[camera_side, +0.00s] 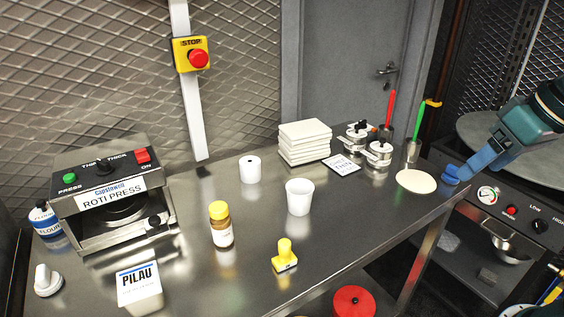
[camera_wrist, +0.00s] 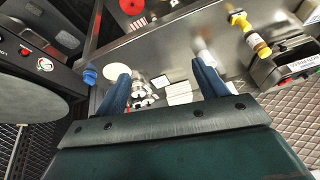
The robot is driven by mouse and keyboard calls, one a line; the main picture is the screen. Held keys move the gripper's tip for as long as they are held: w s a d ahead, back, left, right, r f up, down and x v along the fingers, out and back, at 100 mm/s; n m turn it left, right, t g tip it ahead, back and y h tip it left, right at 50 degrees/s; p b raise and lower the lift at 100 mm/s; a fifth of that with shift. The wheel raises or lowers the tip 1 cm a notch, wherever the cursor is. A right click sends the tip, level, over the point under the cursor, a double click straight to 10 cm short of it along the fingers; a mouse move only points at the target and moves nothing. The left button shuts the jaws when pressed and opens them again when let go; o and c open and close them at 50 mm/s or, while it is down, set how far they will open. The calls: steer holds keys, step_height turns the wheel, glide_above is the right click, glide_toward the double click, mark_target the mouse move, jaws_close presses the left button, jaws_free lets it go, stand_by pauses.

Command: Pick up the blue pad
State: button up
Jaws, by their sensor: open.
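The blue pad (camera_side: 451,174) is a small rounded blue thing at the right end of the steel table, beside a pale dough disc. In the wrist view the blue pad (camera_wrist: 89,76) lies just left of my left finger, outside the space between the fingers. My gripper (camera_side: 468,168) comes in from the right with blue fingers, its tips close to the pad; I cannot tell from this view whether they touch. In the wrist view my gripper (camera_wrist: 160,68) is open, its two fingers wide apart with nothing held between them.
The pale dough disc (camera_side: 416,181) lies left of the pad. Metal pots (camera_side: 378,154), a cup with a green-handled tool (camera_side: 412,150) and stacked white boxes (camera_side: 304,142) stand behind. A control panel (camera_side: 509,211) with a gauge is below right. The table's right edge (camera_side: 440,215) is close to the pad.

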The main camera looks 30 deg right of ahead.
steer(key=w+d+r+m+g+y, duration=0.15)
steer(key=w+d+m, duration=0.3)
steer(key=w, duration=0.55)
steer(key=m+g+y, duration=0.3)
steer(key=m, duration=0.9)
glide_toward(452, 174)
steer(key=f, duration=0.1)
steer(key=shift+w+a+f, duration=0.15)
steer(key=shift+w+f, duration=0.1)
steer(key=shift+w, duration=0.05)
steer(key=shift+a+f, duration=0.1)
steer(key=shift+f, duration=0.05)
steer(key=shift+a+f, duration=0.25)
steer(key=shift+f, duration=0.2)
steer(key=shift+a+f+h, duration=0.15)
steer(key=shift+f+h, duration=0.1)
steer(key=shift+f, duration=0.25)
steer(key=shift+f, duration=0.1)
